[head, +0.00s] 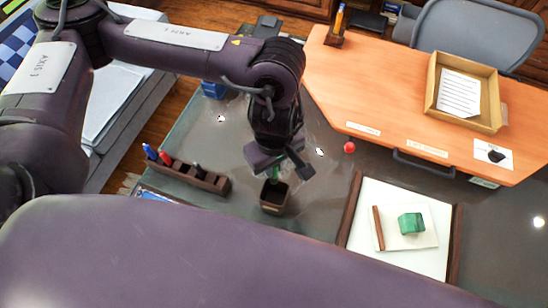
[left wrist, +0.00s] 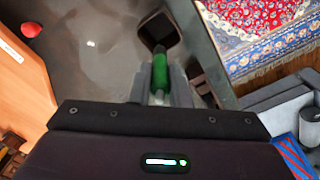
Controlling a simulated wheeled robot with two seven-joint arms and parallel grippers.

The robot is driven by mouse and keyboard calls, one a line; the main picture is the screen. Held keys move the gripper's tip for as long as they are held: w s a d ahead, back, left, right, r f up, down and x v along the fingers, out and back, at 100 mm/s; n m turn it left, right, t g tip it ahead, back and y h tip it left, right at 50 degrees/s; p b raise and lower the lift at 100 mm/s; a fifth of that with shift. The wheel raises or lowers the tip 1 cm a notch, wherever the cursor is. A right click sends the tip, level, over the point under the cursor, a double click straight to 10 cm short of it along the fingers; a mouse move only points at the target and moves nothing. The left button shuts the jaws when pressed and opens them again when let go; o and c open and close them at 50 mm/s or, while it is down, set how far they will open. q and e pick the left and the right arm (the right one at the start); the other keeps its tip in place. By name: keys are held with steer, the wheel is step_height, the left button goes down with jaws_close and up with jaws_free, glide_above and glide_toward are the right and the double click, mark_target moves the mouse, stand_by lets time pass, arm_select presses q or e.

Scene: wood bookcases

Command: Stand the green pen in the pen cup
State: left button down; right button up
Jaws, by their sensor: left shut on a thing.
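The green pen (left wrist: 160,75) is held between the fingers of my left gripper (left wrist: 160,88), with its dark tip pointing away from the gripper. In the head view the pen (head: 273,174) shows as a short green piece under my left gripper (head: 275,167). The dark square pen cup (head: 273,207) stands on the glass table right below it. In the left wrist view the cup (left wrist: 158,28) lies just beyond the pen's tip. I cannot tell whether the tip is inside the rim or above it. My right gripper is not in view.
A dark rack (head: 190,176) with several pens stands left of the cup. The orange desk (head: 400,100) lies behind. Bare glass surrounds the cup.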

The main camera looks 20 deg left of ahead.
mark_target(275, 181)
arm_select(q)
steer(key=shift+f+b, duration=0.3)
steer(key=shift+f, duration=0.35)
step_height(275, 181, down, 3)
steer(key=b, duration=0.2)
steer(key=shift+w+f+b, duration=0.1)
steer(key=shift+f+b, duration=0.1)
steer(key=shift+b, duration=0.1)
step_height(275, 181, down, 3)
steer(key=b, duration=0.3)
steer(key=shift+f, duration=0.15)
steer(key=shift+f+b, duration=0.5)
steer(key=shift+b, duration=0.25)
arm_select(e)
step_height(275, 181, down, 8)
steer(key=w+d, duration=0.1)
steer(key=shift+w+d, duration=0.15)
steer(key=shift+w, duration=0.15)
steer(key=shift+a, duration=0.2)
arm_select(q)
steer(key=c, duration=1.3)
jaws_free()
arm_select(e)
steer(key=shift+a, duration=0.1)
arm_select(q)
steer(key=shift+r, duration=0.1)
